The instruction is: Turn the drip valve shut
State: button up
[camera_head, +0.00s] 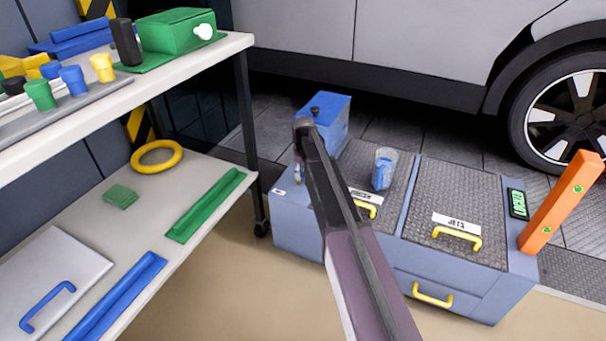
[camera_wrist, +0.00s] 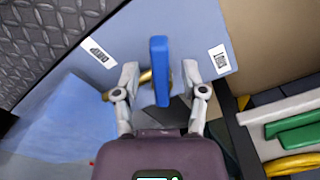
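The drip valve's blue lever handle (camera_wrist: 160,70) stands between the fingers of my gripper (camera_wrist: 160,78) in the wrist view, with a bit of brass-coloured pipe showing behind it. The fingers are spread, with a visible gap on each side of the handle. The blue tank (camera_wrist: 62,128) is at the left of the wrist view. In the head view the blue tank (camera_head: 335,112), with a dark cap on top, stands at the back left of the grey-blue cabinet (camera_head: 295,222). My arm hides most of the valve there.
A clear cup with blue contents (camera_head: 384,170) stands on the cabinet's textured top, near the yellow handles. An orange bar (camera_head: 562,203) leans at its right end. A shelf rack (camera_head: 200,150) with parts is at the left, and a car (camera_head: 420,60) stands behind.

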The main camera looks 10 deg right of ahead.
grip_shut()
jog(key=shift+a, duration=0.1)
jog(key=shift+m, duration=0.3)
jog(key=shift+s+a+m, duration=0.15)
jog(key=shift+a+m, duration=0.15)
jog(key=shift+m, duration=0.8)
jog(key=m, duration=0.1)
jog(key=a+m, duration=0.1)
jog(key=m, duration=0.3)
jog(key=a+m, duration=0.1)
jog(key=m, duration=0.3)
jog(key=shift+w+a, duration=0.35)
jog(key=shift+a, duration=0.05)
jog(key=shift+o, duration=0.7)
grip_release()
